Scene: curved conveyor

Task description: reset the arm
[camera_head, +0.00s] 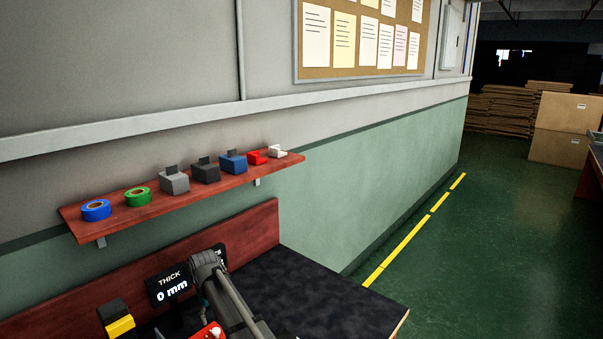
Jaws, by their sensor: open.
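Part of my own arm (232,298) shows at the bottom centre of the head view, as grey links over the workbench. Its upper bend stands in front of the right edge of a black display (168,285) reading "THICK 0 mm". My gripper cannot be made out in this view. I cannot tell from the picture where its fingertips are.
The workbench (310,295) has a dark top, clear on its right side, and a red-brown back board (245,232). A yellow-and-black block (119,325) and a red item (207,332) are near the arm. A wall shelf (225,182) above holds tape rolls and small boxes.

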